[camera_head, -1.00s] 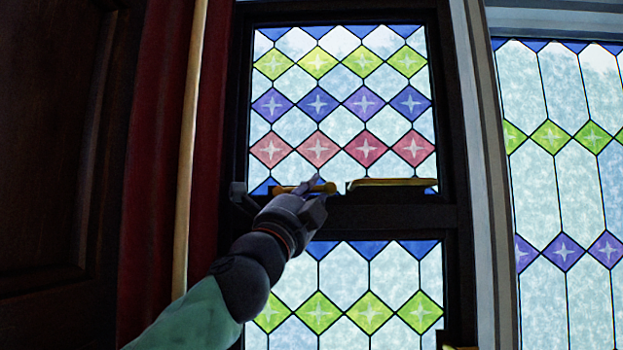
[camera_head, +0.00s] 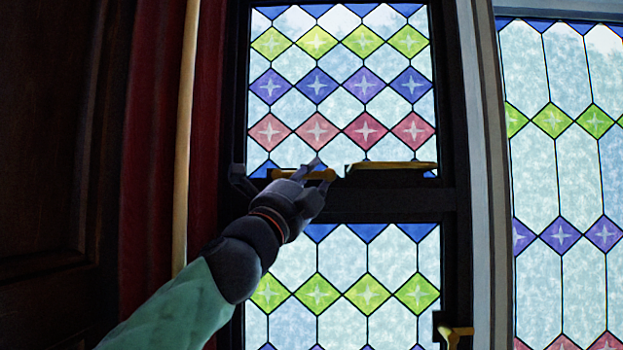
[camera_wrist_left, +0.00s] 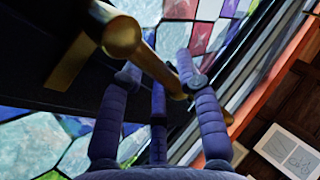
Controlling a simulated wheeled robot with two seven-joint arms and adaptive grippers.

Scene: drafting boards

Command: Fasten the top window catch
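The brass top window catch (camera_head: 328,175) is on the dark middle rail of the stained-glass window. In the left wrist view its round hub (camera_wrist_left: 122,38) and its lever show close up, with the lever slanting down to the right across my fingers. My left gripper (camera_head: 313,166) is at this catch. In the left wrist view its fingers (camera_wrist_left: 158,68) are spread apart, with the lever passing across them; I cannot tell whether they touch it. The fingers hide part of the catch in the head view. My right gripper is not in view.
A long brass bar (camera_head: 395,166) lies along the same rail, to the right. Another brass catch (camera_head: 455,333) is on the lower right frame. A red curtain (camera_head: 150,150) and a pale pole (camera_head: 184,150) stand left of the window. A second window (camera_head: 560,180) is at the right.

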